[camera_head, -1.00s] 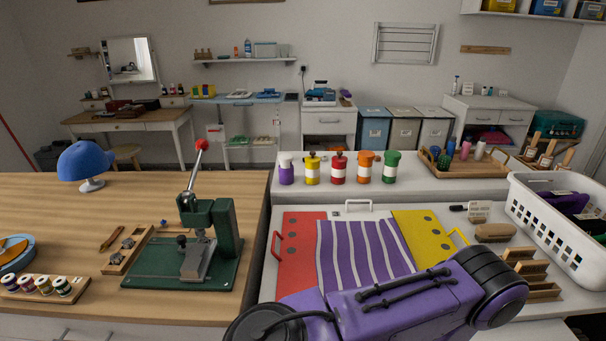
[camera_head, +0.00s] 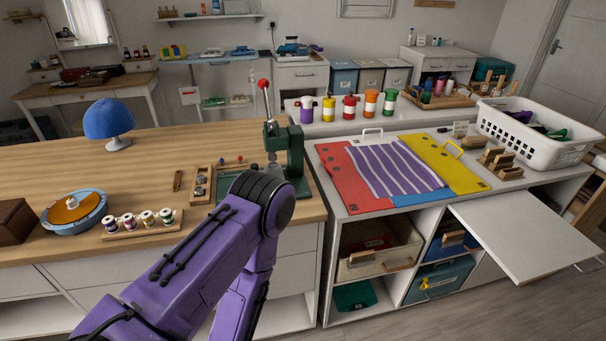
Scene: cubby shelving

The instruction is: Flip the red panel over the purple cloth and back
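The red panel (camera_head: 347,184) lies flat at the left of the folding board on the white cubby unit. Its handle is on its left edge. The purple cloth with pale stripes (camera_head: 399,168) lies spread in the middle and overlaps the panels' inner edges. A white handle (camera_head: 372,131) stands at the back edge. A purple arm of mine crosses the lower left, in front of the wooden bench and left of the panel. Neither gripper shows.
A white board (camera_head: 530,235) juts out from the cubby front at the right. A white basket (camera_head: 530,135) and wooden holders (camera_head: 500,162) stand right of the yellow panel. Several coloured jars stand behind. A green press (camera_head: 288,165) stands left on the bench (camera_head: 180,150).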

